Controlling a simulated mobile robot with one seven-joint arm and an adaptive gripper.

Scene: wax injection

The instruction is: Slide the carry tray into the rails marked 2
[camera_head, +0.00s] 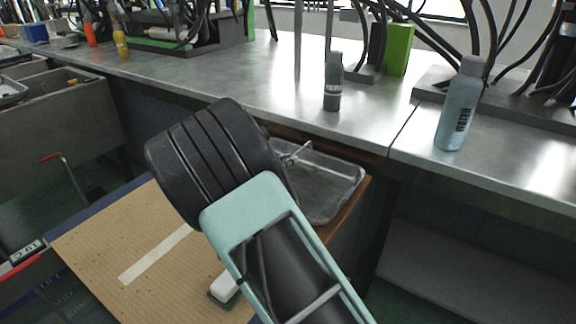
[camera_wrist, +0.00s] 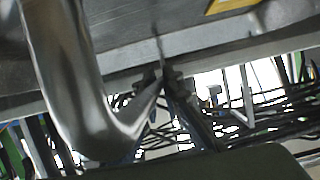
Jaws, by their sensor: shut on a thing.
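A shallow grey metal carry tray (camera_head: 335,185) sits just below the front edge of the bench, partly hidden by my arm. A brown wooden edge (camera_head: 350,208) runs along its right side. A thin wire-like handle (camera_head: 297,154) shows at its far left. My gripper is hidden behind my arm in the head view. In the wrist view a bent shiny metal bar (camera_wrist: 62,75) is very close on the left, and dark finger-like parts (camera_wrist: 172,88) meet near the middle. The gripper is shut on the tray, though the contact is not clear. No rail mark 2 is legible.
The metal bench top (camera_head: 270,85) carries a dark bottle (camera_head: 333,85), a blue-grey bottle (camera_head: 461,108) and a green block (camera_head: 398,50). A brown board (camera_head: 95,245) with a white strip lies lower left. A grey bin (camera_head: 60,125) stands at left.

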